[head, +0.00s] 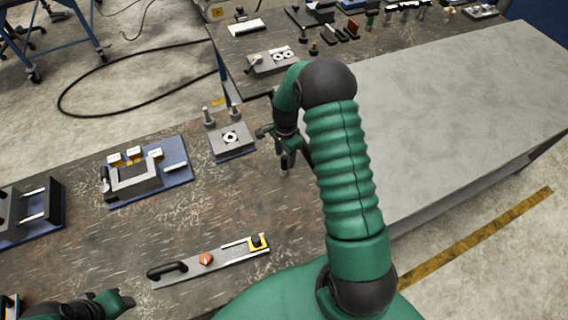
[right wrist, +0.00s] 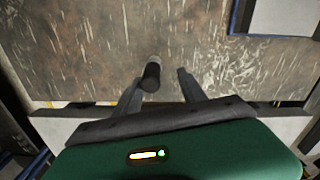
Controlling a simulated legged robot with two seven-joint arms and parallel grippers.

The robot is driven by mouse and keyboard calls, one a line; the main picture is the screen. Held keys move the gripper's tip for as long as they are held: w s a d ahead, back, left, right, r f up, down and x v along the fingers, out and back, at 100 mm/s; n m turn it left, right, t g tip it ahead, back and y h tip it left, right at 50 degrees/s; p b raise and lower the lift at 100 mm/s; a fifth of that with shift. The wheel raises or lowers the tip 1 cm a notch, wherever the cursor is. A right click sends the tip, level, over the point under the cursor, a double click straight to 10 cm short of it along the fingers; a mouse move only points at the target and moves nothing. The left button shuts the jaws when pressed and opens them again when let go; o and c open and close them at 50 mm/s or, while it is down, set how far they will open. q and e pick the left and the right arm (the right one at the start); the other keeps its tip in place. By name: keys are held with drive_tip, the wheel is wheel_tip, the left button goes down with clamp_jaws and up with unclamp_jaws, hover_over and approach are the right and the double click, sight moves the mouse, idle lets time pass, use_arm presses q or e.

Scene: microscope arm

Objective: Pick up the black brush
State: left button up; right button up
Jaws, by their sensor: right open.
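A short dark cylinder (right wrist: 151,76), which looks like the black brush seen end-on, stands on the worn brown table in the right wrist view. It lies between the spread fingers of my right gripper (right wrist: 160,78), close to the left finger. The gripper is open and not closed on it. In the head view my right gripper (head: 288,150) is low over the table near its right edge, and the brush is hard to tell from the dark fingers there. Part of my left arm shows at the bottom left, with its fingers not clear.
A fixture plate with a round hub (head: 230,138) lies just left of the right gripper. A blue-based fixture (head: 150,172) is farther left. A long bar with a black handle (head: 208,262) lies in front. A bare grey table (head: 450,110) is to the right.

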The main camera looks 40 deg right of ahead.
sight(286, 164)
drive_tip(key=f, duration=0.1)
drive_tip(key=s+f, duration=0.1)
drive_tip(key=shift+a+f+p, duration=0.1)
drive_tip(key=shift+f+p, duration=0.2)
drive_tip(key=shift+f, duration=0.1)
drive_tip(key=shift+a+f, duration=0.15)
drive_tip(key=shift+f, duration=0.1)
drive_tip(key=shift+w+a, duration=0.1)
drive_tip(key=shift+a, duration=0.55)
drive_tip(key=c, duration=0.4)
drive_tip(key=shift+d, duration=0.3)
drive_tip(key=c, duration=0.5)
use_arm(q)
drive_tip(key=shift+s+r, duration=0.4)
drive_tip(key=shift+r, duration=0.25)
use_arm(e)
drive_tip(key=shift+d, duration=0.2)
clamp_jaws()
